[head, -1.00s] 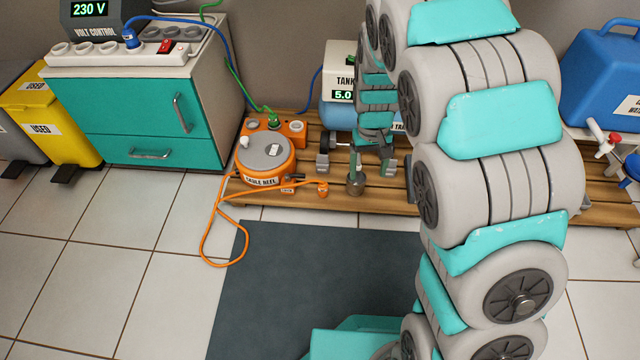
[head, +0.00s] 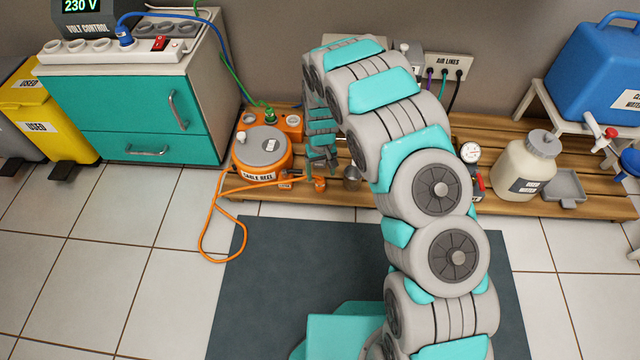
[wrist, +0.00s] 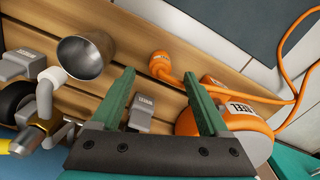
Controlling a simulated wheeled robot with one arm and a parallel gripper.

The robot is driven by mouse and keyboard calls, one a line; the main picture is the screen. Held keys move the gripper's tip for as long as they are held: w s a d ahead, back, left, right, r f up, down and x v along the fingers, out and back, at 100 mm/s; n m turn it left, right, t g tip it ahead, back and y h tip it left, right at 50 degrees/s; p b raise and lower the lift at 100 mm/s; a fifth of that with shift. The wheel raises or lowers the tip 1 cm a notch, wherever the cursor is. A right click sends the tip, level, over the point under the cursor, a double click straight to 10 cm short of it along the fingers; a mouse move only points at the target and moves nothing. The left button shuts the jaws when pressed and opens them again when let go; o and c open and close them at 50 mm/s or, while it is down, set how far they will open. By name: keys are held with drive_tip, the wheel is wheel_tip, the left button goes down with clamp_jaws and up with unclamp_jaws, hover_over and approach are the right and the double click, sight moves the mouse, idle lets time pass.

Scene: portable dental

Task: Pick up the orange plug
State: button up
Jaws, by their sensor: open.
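The orange plug (head: 320,184) stands on the wooden pallet (head: 420,205), in front and to the right of the orange cable reel (head: 264,150). Its orange cable runs left toward the reel. In the wrist view the plug (wrist: 161,65) shows between the tips of my two green fingers, beyond them. My gripper (head: 321,166) is just above and behind the plug in the head view. In the wrist view my gripper (wrist: 158,78) is open, with nothing between its fingers. I cannot tell the exact height gap.
A metal cup (head: 352,179) stands close to the right of the plug and also shows in the wrist view (wrist: 86,55). An orange socket box (head: 290,124) is behind the reel. A cable loop lies on the tiles at left. The dark mat (head: 270,290) is clear at left.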

sight(320, 178)
drive_tip(key=f, duration=0.5)
drive_tip(key=shift+w+a+f+b, duration=0.1)
drive_tip(key=shift+w+f+b, duration=0.1)
drive_tip(key=shift+b, duration=0.15)
drive_tip(key=shift+r, duration=0.15)
clamp_jaws()
